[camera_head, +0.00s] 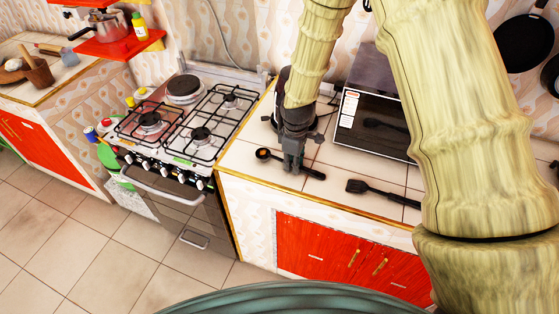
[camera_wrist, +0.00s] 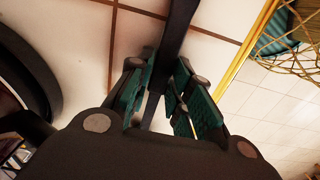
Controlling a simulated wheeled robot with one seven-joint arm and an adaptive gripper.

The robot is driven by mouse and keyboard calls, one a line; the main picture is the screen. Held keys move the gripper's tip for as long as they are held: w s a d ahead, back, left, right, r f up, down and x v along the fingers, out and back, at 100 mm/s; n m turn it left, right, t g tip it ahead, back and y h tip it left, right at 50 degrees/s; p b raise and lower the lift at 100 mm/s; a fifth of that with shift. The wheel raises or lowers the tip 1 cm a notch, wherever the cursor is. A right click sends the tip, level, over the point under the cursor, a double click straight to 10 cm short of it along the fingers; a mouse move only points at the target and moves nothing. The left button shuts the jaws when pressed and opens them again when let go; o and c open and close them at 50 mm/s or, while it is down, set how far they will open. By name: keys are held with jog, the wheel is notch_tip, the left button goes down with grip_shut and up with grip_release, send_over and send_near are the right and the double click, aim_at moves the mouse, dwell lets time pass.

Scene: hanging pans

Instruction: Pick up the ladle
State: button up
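The ladle (camera_head: 312,173) is black and lies on the white tiled counter in front of the microwave. Its round bowl (camera_head: 263,155) points left and looks orange inside. My gripper (camera_head: 292,164) points down over the ladle's handle. In the wrist view, the dark handle (camera_wrist: 176,38) runs between the two green-padded fingers of my gripper (camera_wrist: 167,68). The fingers stand apart on either side of it, with pale counter showing through part of the gap. Whether either pad touches the handle is unclear.
A black slotted spatula (camera_head: 380,192) lies to the right on the counter. The microwave (camera_head: 375,122) stands behind. A gas stove (camera_head: 180,125) adjoins the counter on the left. The counter's front edge (camera_head: 330,213) is close to the ladle. Dark pans (camera_head: 524,42) hang at the upper right.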

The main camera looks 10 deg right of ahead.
grip_shut()
jog(key=shift+r, duration=0.15)
jog(key=shift+r+b, duration=0.5)
jog(key=shift+s+a+r+b, duration=0.1)
jog(key=shift+s+r+b, duration=0.1)
jog(key=shift+r+b, duration=0.3)
jog(key=shift+s+a+r+b, duration=0.1)
jog(key=shift+s+r+b, duration=0.15)
jog(key=shift+r, duration=0.3)
jog(key=s+a+b, duration=0.2)
jog(key=s, duration=0.5)
jog(key=s+a+r+b, duration=0.1)
jog(key=s+a+b, duration=0.1)
jog(key=s, duration=0.5)
jog(key=shift+a+r, duration=0.3)
jog(key=shift+a, duration=0.3)
